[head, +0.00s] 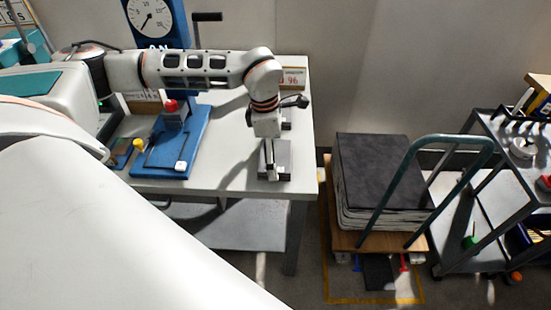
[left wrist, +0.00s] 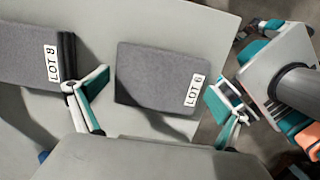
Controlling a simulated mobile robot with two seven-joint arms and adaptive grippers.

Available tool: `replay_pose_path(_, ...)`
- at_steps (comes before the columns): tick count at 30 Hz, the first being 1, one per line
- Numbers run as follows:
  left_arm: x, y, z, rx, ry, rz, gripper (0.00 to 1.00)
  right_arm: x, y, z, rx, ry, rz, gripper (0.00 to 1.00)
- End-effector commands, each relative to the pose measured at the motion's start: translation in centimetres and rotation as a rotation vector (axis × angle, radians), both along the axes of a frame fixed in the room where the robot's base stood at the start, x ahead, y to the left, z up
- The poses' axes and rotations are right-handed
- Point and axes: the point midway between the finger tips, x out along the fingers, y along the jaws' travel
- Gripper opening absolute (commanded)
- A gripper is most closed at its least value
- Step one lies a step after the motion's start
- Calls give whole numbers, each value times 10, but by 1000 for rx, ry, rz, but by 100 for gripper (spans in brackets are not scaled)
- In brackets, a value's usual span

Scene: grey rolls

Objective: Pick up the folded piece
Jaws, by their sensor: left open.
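A flat grey piece with a white LOT 6 label (left wrist: 148,78) lies on the pale table between the spread fingers of my left gripper (left wrist: 158,86) in the left wrist view. A second grey piece labelled LOT 8 (left wrist: 25,55) lies to its left, with a dark raised strip at its right edge. I cannot tell which one is the folded piece. In the head view my left gripper (head: 270,174) points down over a grey piece (head: 283,157) near the table's front right corner and partly hides it. The gripper is open and empty.
The white table (head: 235,165) holds a blue stand (head: 185,140) with a red knob, left of the gripper. Right of the table stands a trolley with a teal handle (head: 412,150) and a stack of dark grey sheets (head: 375,160). A grey shelf cart (head: 490,190) is farther right.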

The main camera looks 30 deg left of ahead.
Motion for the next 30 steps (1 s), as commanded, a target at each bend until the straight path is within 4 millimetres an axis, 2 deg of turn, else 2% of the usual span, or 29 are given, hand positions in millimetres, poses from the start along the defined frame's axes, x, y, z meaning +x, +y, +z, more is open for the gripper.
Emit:
replay_pose_path(4,0,0,0,0,0,0,100,1,0,2,0,-3,0,45)
replay_pose_path(8,0,0,0,0,0,0,66,2,0,3,0,-4,0,45)
replay_pose_path(9,0,0,0,0,0,0,63,2,0,3,0,-5,0,45)
replay_pose_path(17,0,0,1,-1,-1,-1,63,2,0,3,0,-5,0,45)
replay_pose_path(22,1,0,8,-1,-2,-1,63,2,0,4,0,-5,0,45)
replay_pose_path(26,1,-1,23,-1,-3,-2,63,2,0,5,1,-6,-1,45)
replay_pose_path(30,2,0,50,-2,-7,0,63,2,0,6,2,-4,-1,45)
